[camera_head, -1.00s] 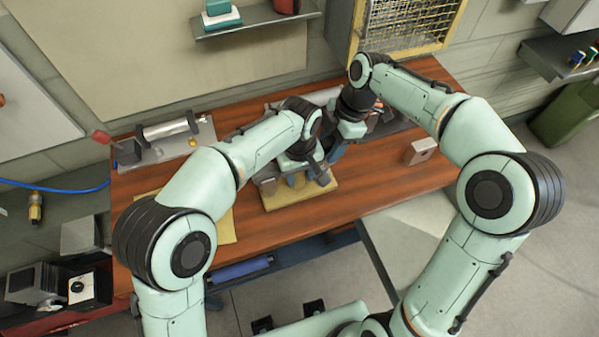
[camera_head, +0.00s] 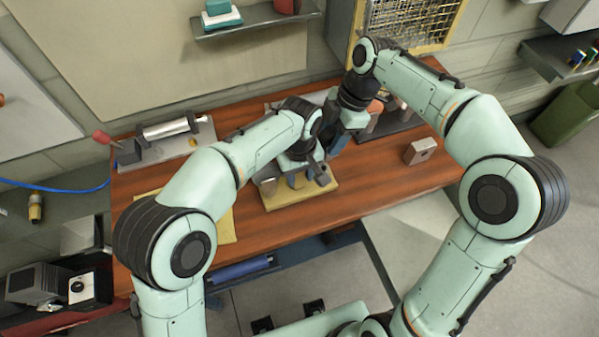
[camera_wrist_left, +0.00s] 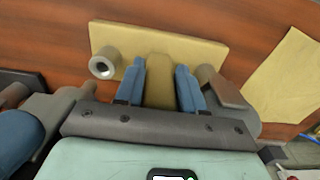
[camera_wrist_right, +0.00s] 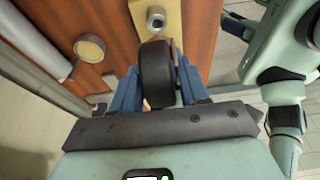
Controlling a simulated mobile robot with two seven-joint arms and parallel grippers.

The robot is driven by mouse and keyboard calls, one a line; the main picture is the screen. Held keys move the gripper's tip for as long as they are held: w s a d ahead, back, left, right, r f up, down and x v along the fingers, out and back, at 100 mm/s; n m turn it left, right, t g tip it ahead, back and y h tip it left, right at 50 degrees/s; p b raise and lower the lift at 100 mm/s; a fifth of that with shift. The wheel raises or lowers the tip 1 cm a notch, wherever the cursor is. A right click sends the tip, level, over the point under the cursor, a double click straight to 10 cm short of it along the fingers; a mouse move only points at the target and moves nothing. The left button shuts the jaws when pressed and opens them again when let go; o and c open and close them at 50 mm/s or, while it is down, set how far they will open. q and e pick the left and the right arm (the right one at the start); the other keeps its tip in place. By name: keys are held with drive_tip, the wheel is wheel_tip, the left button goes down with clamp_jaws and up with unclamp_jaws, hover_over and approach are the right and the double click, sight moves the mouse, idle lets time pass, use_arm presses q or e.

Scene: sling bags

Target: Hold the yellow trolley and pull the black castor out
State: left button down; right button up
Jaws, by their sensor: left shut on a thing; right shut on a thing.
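The yellow trolley (camera_head: 308,197) lies on the wooden table, a flat plate with a raised yellow block (camera_wrist_left: 160,82) and grey round sockets (camera_wrist_left: 103,64). My left gripper (camera_wrist_left: 160,66) is shut on the block, one blue finger on each side. One socket in the left wrist view shows an open hollow end. My right gripper (camera_wrist_right: 158,68) is shut on the black castor (camera_wrist_right: 155,77). In the right wrist view the castor overlaps the trolley's edge, and a socket (camera_wrist_right: 156,18) shows beyond it. In the head view the arms hide the castor.
A grey block with a hole (camera_head: 420,151) stands right of the grippers. A roller tool (camera_head: 166,128) lies at the back left. The table front right of the trolley is clear.

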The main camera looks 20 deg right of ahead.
sight(330, 132)
drive_tip(key=shift+r, duration=0.1)
drive_tip(key=shift+r, duration=1.95)
use_arm(q)
drive_tip(key=c, duration=0.6)
unclamp_jaws()
wheel_tip(330, 132, up, 12)
drive_tip(key=shift+r, duration=0.1)
